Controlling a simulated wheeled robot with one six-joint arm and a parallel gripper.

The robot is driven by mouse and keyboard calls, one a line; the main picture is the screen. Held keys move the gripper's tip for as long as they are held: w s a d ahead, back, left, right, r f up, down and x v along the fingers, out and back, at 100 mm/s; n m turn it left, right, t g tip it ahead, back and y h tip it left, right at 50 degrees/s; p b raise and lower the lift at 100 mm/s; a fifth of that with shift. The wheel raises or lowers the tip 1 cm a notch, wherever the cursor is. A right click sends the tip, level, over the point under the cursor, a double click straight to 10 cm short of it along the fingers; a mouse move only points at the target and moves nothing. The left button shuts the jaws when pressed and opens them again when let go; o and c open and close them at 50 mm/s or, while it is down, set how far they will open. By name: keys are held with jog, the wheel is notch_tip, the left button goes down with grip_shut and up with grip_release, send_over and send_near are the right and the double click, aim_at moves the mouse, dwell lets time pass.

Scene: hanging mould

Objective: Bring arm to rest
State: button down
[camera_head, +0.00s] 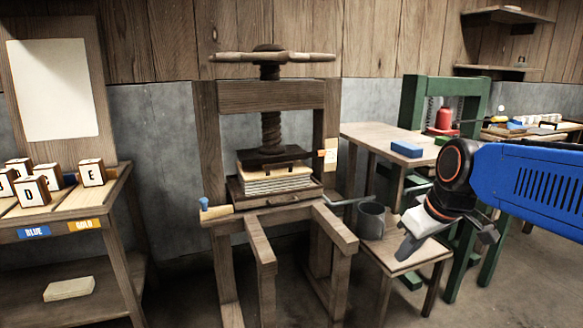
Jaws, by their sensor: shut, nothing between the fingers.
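My blue arm reaches in from the right edge of the head view. My gripper (408,247) hangs at its end, pointing down and to the left, in front of a small wooden stool. Its fingers are shut with nothing between them. A grey mug (371,220) stands on the stool, left of my gripper and apart from it in the picture. The stool top (388,262) is partly hidden behind my gripper.
A wooden screw press (270,95) with stacked sheets stands in the middle. A shelf with lettered blocks (92,172) is at left. A table with a blue block (407,149) and a green frame (412,100) stand behind my arm. Open floor shows at bottom right.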

jog(key=s+d+f+m, duration=0.2)
jog(key=s+f, duration=0.2)
jog(key=s, duration=0.3)
jog(key=s+d+f+m+h, duration=0.1)
jog(key=s+d+f+m, duration=0.1)
jog(key=s+f, duration=0.3)
jog(key=s+m, duration=0.1)
jog(key=s, duration=0.2)
jog(key=shift+h, duration=0.3)
